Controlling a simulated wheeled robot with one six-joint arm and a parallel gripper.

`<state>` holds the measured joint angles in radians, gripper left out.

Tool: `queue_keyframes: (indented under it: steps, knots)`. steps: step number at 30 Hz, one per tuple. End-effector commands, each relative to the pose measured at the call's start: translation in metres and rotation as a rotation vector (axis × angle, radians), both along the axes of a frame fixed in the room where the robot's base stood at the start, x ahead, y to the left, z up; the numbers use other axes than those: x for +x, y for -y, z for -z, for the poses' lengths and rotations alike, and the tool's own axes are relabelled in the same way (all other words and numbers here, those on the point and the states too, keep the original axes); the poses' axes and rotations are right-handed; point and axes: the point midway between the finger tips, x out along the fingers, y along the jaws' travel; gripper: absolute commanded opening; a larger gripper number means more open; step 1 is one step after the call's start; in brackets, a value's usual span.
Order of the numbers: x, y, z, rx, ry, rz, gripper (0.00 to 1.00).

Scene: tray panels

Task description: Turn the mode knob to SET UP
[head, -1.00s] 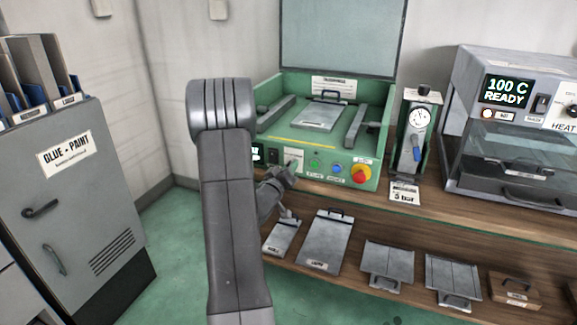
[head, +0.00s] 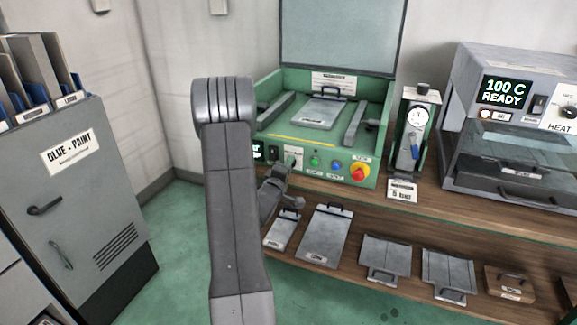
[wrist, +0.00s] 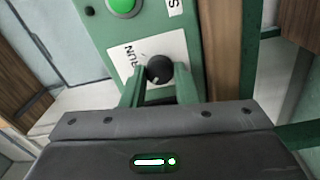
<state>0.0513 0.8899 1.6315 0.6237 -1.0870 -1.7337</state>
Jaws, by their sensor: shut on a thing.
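The mode knob (wrist: 158,70) is a small black round knob on a white plate of the green panel. In the wrist view the word RUN is readable left of it; no SET UP wording is readable. A small pale mark shows on its lower side, but where the pointer aims is unclear. My gripper (wrist: 160,84) has its two green fingers on either side of the knob, closed on it. In the head view my gripper (head: 290,163) is at the front panel of the green machine (head: 345,178), and hides the knob.
Right of my gripper are a green button (head: 314,161), a blue button (head: 336,165) and a red stop button (head: 359,173) on yellow. A gauge unit (head: 415,135) and a heater (head: 510,110) stand further right. Metal plates (head: 325,235) lie on the shelf below.

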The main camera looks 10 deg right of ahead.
Motion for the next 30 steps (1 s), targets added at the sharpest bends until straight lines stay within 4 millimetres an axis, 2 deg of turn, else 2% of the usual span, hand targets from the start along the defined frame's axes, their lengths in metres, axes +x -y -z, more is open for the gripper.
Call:
queue_keyframes:
  steps: [18,19,22,30]
  knots:
    - [0.0002,0.0,-0.0001,-0.037,-0.024,0.0,0.04]
    - [0.0002,0.0,-0.0001,-0.037,-0.024,0.0,0.29]
    - [0.0002,0.0001,-0.0001,-0.037,-0.024,0.0,0.48]
    - [-0.0002,-0.0001,0.0,-0.036,-0.024,0.0,0.49]
